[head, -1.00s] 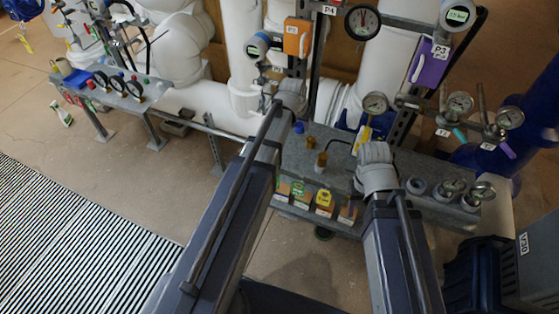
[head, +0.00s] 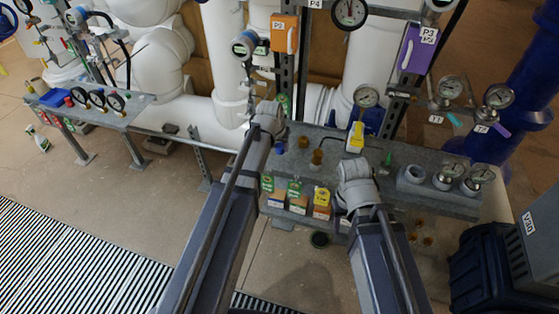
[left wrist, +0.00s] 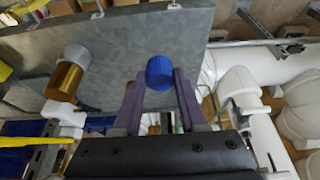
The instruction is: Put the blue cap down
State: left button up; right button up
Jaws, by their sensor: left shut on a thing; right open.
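The blue cap (left wrist: 160,72) is between the two fingertips of my left gripper (left wrist: 160,88) in the left wrist view. In the head view the blue cap (head: 279,148) shows just below the left wrist, over the left end of the grey bench (head: 400,157). I cannot tell whether the cap touches the bench top. The left fingers are mostly hidden by the wrist in the head view. My right gripper (head: 344,206) is by the bench's front edge, largely hidden by its own wrist; it is open.
A yellow bottle (head: 355,137) and gauges (head: 366,96) are further right. Labelled boxes (head: 298,203) line the bench front. White pipes (head: 222,60) rise behind. Some bare bench top shows between things.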

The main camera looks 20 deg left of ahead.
aim_at(279, 151)
pick_arm(q)
jog(key=shift+f, duration=0.15)
notch_tip(279, 151, down, 4)
jog(key=b, duration=0.3)
jog(key=shift+r, duration=0.2)
jog(key=shift+f+b, duration=0.1)
jog(key=shift+b, duration=0.25)
jog(key=shift+f, duration=0.15)
jog(key=o, duration=1.1)
jog(key=p+v, duration=1.1)
jog(key=v, duration=0.2)
jog(key=s+d+m+g, duration=0.1)
jog(key=s+d, duration=0.3)
jog(key=s, duration=0.2)
jog(key=s+d+f+m+g+y, duration=0.1)
jog(key=s+d+g, duration=0.1)
jog(key=s+d, duration=0.3)
jog(key=s+d+f+m+g, duration=0.1)
jog(key=s+d, duration=0.3)
jog(key=s, duration=0.3)
jog(key=shift+s+d+g+y, duration=0.25)
jog(key=shift+s+g+y, duration=0.05)
jog(key=shift+s+g, duration=0.1)
